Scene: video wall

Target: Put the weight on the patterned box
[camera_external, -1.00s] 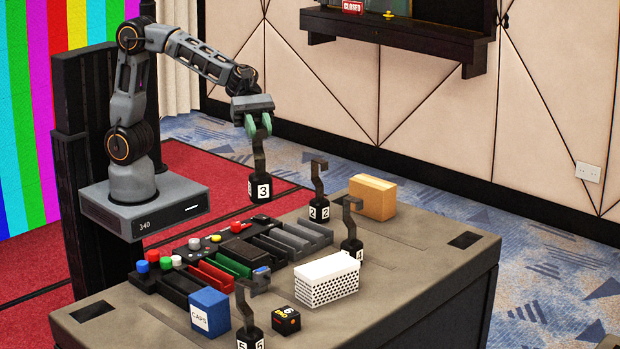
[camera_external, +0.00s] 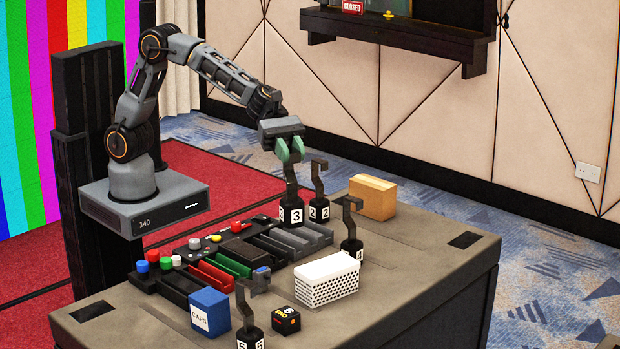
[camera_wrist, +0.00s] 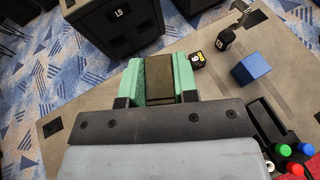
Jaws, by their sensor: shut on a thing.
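My gripper (camera_external: 290,153) is shut on the hooked top of a black weight (camera_external: 291,213) marked 3. The weight hangs upright below the green fingers, just left of the weight marked 2 in the external view. I cannot tell if its base touches the table. In the wrist view, its dark hook top (camera_wrist: 160,78) sits between the green fingers. The patterned box (camera_external: 328,288), white with black marks on its sides, stands on the table nearer the camera, apart from my gripper. Its top is bare. I cannot make it out in the wrist view.
Other hooked weights stand on the table: 2 (camera_external: 319,212), 4 (camera_external: 351,247) behind the patterned box, and 5 (camera_external: 250,338). A blue box (camera_external: 210,311), a black cube (camera_external: 286,319), a cardboard box (camera_external: 372,198) and a tray organiser (camera_external: 235,262) also stand there.

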